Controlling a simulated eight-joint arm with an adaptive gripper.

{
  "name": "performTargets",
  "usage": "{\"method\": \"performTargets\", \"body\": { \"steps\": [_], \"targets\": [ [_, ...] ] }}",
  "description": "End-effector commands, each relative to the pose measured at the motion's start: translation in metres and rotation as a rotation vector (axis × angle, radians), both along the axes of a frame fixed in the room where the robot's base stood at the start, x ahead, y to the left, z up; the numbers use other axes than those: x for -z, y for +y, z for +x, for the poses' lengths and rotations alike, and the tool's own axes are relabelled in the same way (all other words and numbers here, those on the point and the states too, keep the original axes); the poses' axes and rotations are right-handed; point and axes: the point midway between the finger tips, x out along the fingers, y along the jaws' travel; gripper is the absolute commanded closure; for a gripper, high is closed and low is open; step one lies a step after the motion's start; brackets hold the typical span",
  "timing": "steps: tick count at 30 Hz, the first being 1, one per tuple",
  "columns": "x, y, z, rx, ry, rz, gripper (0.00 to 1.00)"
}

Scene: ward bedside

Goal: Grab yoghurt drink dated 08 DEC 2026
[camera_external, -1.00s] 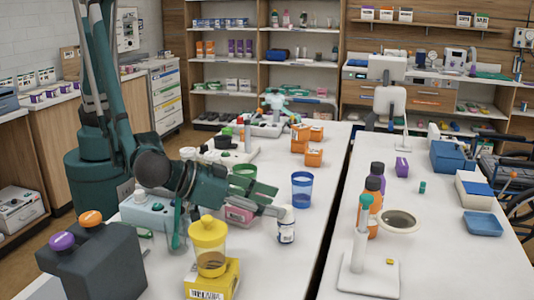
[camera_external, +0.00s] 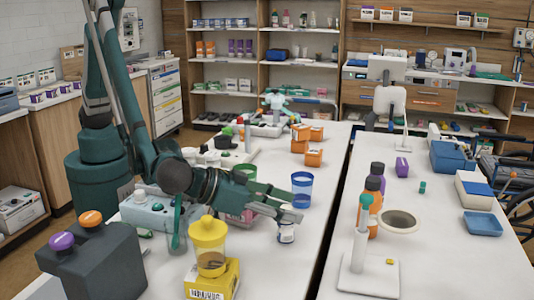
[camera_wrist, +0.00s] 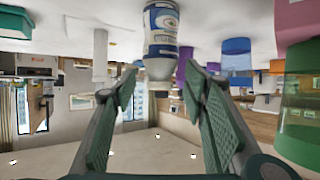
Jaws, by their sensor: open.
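A small white bottle with a blue label (camera_external: 287,236) stands upright on the near table. Its date cannot be read. My gripper (camera_external: 297,206) is open and empty, at the height of the bottle's top, and one finger hides part of the cap.
A blue cup (camera_external: 302,188) stands just behind the bottle. A yellow-lidded jar (camera_external: 208,250) on a yellow box (camera_external: 225,283) stands to its left. The table in front of the bottle is clear.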

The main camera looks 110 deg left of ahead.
Motion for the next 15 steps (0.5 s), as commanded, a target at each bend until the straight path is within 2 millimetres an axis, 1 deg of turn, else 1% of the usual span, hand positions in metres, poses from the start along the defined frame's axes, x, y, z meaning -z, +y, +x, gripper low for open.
{"method": "performTargets", "body": {
  "steps": [5,8,12,15],
  "targets": [
    [-0.0001,-0.0001,-0.0001,0.000,0.000,0.000,0.56],
    [0.0000,-0.0001,0.0000,0.000,0.000,0.000,0.68],
    [0.0000,-0.0001,-0.0002,0.000,0.000,0.000,0.87],
    [0.0000,-0.0002,-0.0001,0.000,0.000,0.000,0.98]
  ]
}}
